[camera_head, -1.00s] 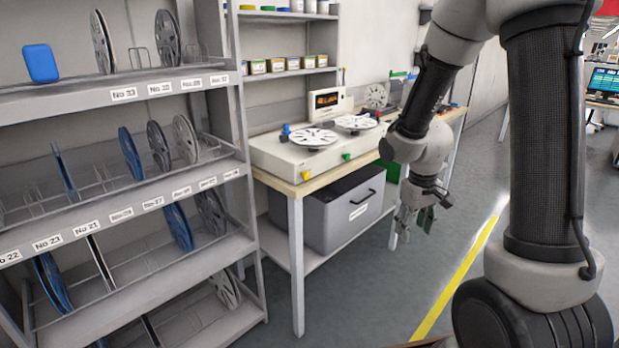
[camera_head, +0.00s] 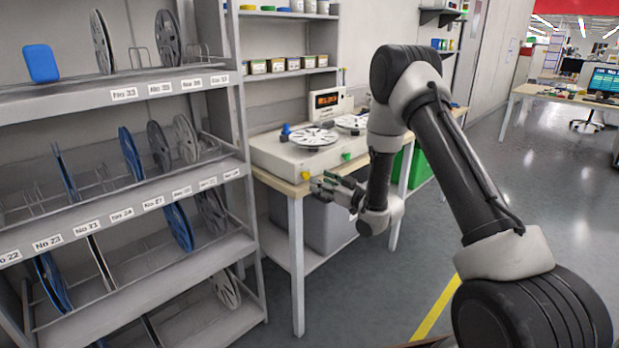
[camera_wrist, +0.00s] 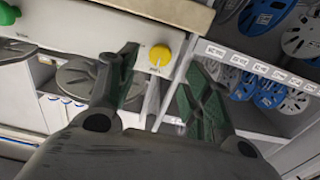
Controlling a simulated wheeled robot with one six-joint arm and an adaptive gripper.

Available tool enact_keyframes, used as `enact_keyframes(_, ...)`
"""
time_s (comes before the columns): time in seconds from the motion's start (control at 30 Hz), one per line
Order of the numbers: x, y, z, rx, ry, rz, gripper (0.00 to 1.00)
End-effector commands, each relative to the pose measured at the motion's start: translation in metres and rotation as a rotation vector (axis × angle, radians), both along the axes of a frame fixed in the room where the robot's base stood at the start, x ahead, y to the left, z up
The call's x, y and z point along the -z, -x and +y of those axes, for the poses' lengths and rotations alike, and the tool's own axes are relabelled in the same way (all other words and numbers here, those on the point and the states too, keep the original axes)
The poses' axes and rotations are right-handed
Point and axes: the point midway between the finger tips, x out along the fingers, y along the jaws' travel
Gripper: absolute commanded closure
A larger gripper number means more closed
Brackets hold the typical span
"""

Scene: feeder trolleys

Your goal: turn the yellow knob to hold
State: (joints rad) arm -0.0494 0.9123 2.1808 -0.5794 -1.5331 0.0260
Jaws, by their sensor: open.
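The yellow knob (camera_wrist: 160,55) is on the pale front panel of the counting machine (camera_wrist: 110,30) in the wrist view, with small dark markings beside it. In the head view it shows as a small yellow spot (camera_head: 305,175) at the left of the machine's front (camera_head: 275,158). My gripper (camera_wrist: 165,75) is open and empty, with the knob beyond its fingertips and roughly between them. In the head view my gripper (camera_head: 318,186) is in front of the bench edge, just right of and below the knob. I cannot read where the knob points.
A green knob (camera_wrist: 15,48) is further along the same panel. White reels (camera_head: 313,137) lie on top of the machine. A grey shelf rack (camera_head: 240,110) with reels stands close on the left. A grey bin (camera_head: 325,225) is under the bench. The floor to the right is open.

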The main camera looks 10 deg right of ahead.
Motion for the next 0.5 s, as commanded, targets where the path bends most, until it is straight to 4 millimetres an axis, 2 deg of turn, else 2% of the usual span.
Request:
enact_keyframes(0.3, 0.0, -0.041, 0.031, -0.001, 0.001, 0.001, 0.5)
enact_keyframes(0.5, 0.0, -0.051, 0.036, 0.001, 0.001, 0.002, 0.5)
